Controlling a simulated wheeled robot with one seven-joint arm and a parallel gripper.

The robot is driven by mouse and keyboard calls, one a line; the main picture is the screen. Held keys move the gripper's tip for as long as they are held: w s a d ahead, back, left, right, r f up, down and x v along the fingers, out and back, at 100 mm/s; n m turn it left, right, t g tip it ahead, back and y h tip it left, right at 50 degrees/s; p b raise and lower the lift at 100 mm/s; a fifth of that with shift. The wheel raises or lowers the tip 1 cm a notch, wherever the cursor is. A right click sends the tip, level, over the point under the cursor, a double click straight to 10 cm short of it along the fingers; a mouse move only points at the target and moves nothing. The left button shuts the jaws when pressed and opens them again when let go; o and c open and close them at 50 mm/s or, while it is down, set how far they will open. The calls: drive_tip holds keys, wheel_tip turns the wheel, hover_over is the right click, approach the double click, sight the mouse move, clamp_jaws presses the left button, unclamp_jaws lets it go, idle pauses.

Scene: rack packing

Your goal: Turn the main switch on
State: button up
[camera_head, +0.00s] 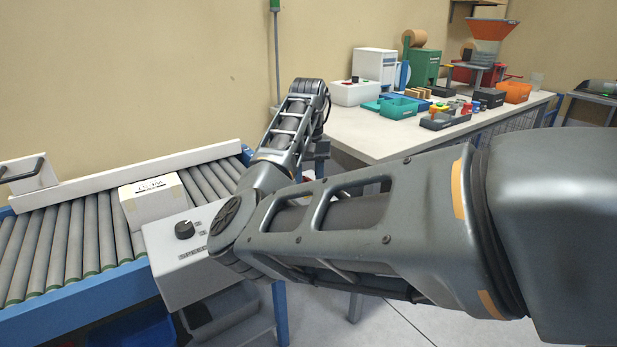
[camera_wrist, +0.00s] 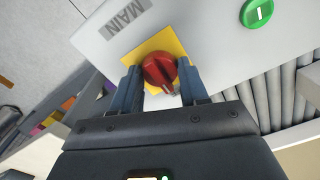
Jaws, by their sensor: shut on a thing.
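The main switch is a red rotary knob (camera_wrist: 159,70) on a yellow square plate (camera_wrist: 142,52), fixed to a light grey panel (camera_wrist: 205,30) with a MAIN label (camera_wrist: 128,14). My gripper (camera_wrist: 159,84) has one finger on each side of the knob and is shut on it. The knob's pointer tip, with a pale mark, points down and slightly right in the wrist view. In the head view my arm hides the switch, and my gripper cannot be made out.
A green button (camera_wrist: 257,13) sits on the same panel. A cluttered workbench (camera_head: 375,140) stands behind my arm.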

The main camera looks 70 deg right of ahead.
drive_tip(key=shift+r+p, duration=0.1)
drive_tip(key=shift+p, duration=0.25)
drive_tip(key=m+p, duration=0.2)
drive_tip(key=m, duration=0.1)
drive_tip(key=shift+r+p, duration=0.1)
drive_tip(key=shift+p, duration=0.25)
drive_tip(key=m+p, duration=0.3)
drive_tip(key=m, duration=0.2)
drive_tip(key=shift+m, duration=0.4)
drive_tip(key=m+p, duration=0.2)
drive_tip(key=m, duration=0.2)
drive_tip(key=shift+m+p, duration=0.45)
drive_tip(key=shift+m, duration=2.05)
drive_tip(key=shift+f, duration=0.2)
drive_tip(key=o, duration=1.1)
drive_tip(key=shift+c, duration=0.2)
